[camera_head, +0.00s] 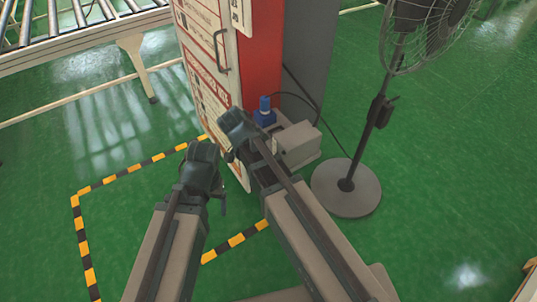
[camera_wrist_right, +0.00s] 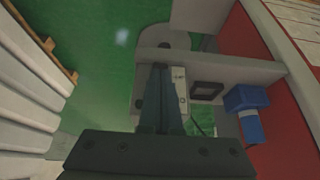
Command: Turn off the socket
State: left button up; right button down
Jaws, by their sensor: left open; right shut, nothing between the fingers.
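The blue plug-like part (camera_head: 265,112) stands beside a beige box (camera_head: 300,145) at the foot of the red and white cabinet, in the head view. In the right wrist view the blue part (camera_wrist_right: 247,108) sits right of a black-framed rectangle (camera_wrist_right: 207,90) on a grey piece, perhaps the socket switch. Its on/off state cannot be told. My right gripper (camera_wrist_right: 163,78) is shut and empty, left of that rectangle; a gap to the surface cannot be judged. My left gripper (camera_head: 218,190) is open, left of the right arm and apart from the blue part; its fingers are mostly hidden.
The cabinet (camera_head: 258,60) stands behind the arms. A black fan (camera_head: 375,115) on a round base stands to the right, with a cable running towards the cabinet. A roller conveyor (camera_head: 85,35) is at the upper left. Green floor is clear at the right.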

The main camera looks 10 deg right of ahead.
pick_arm(q)
jog(key=shift+r+p, duration=0.35)
pick_arm(e)
jog(key=shift+w+d+r, duration=0.25)
jog(key=shift+d+r, duration=0.1)
jog(key=shift+d, duration=0.35)
pick_arm(q)
jog(key=shift+r, duration=0.15)
pick_arm(e)
jog(key=shift+r, duration=0.15)
